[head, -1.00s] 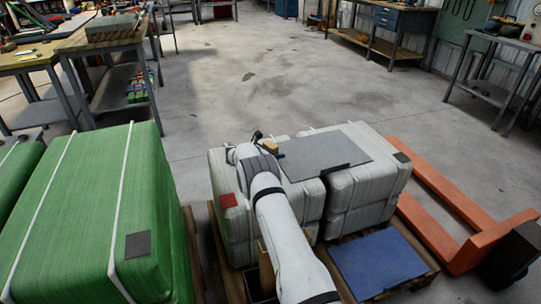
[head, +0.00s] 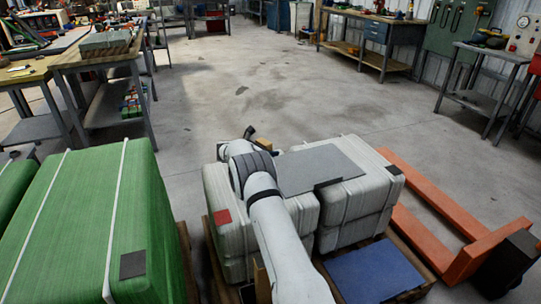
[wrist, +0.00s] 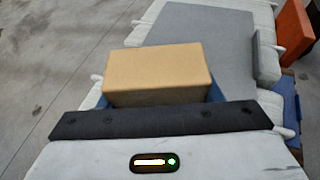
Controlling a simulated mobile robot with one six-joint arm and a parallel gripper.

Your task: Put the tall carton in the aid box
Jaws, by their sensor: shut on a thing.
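A plain tan carton (wrist: 157,75) sits in front of the dark bar of my gripper in the wrist view. A small part of the carton (head: 264,143) shows past my arm in the head view. My gripper (head: 267,147) is shut on it, above the far edge of the white wrapped bales; blue shows beside the carton in the wrist view. A narrow tan upright thing (head: 261,278) stands partly hidden behind my arm near the bottom of the head view. A dark box edge (head: 247,294) is beside it; I cannot tell whether this is the aid box.
Strapped white bales (head: 352,207) stand on a wooden pallet with a grey board (head: 310,168) and black block (head: 328,183) on top. A blue panel (head: 374,269) lies in front. Green bales (head: 80,230) are left, an orange pallet truck (head: 440,205) right. The floor beyond is clear.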

